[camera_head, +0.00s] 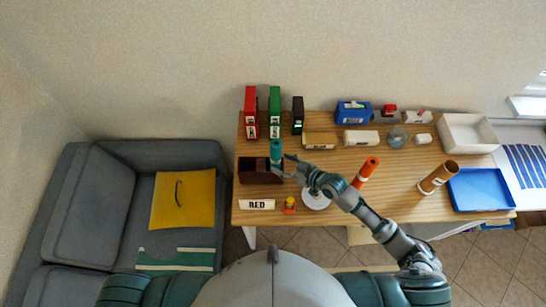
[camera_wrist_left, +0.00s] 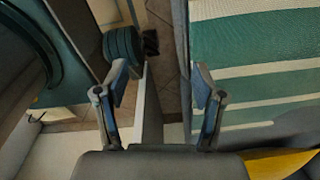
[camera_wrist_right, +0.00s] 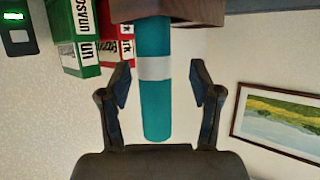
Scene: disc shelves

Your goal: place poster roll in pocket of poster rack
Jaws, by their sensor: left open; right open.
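A teal poster roll (camera_head: 276,153) with a white band stands upright in the dark brown poster rack (camera_head: 262,178) at the left of the table. In the right wrist view the teal roll (camera_wrist_right: 155,95) lies between the fingers of my right gripper (camera_wrist_right: 160,80), with gaps on both sides; the rack (camera_wrist_right: 185,12) shows at the top edge. In the head view my right gripper (camera_head: 284,165) is open beside the roll. An orange roll (camera_head: 365,172) and a brown roll (camera_head: 438,177) stand farther right. My left gripper (camera_wrist_left: 157,82) is open and empty, seen only in its wrist view.
Red (camera_head: 250,112) and green (camera_head: 274,112) binders stand behind the rack. A "RED" sign (camera_head: 257,204) and a small orange figure (camera_head: 290,205) are in front. A white round base (camera_head: 315,200) is near my right arm. A blue tray (camera_head: 482,190) lies at the right.

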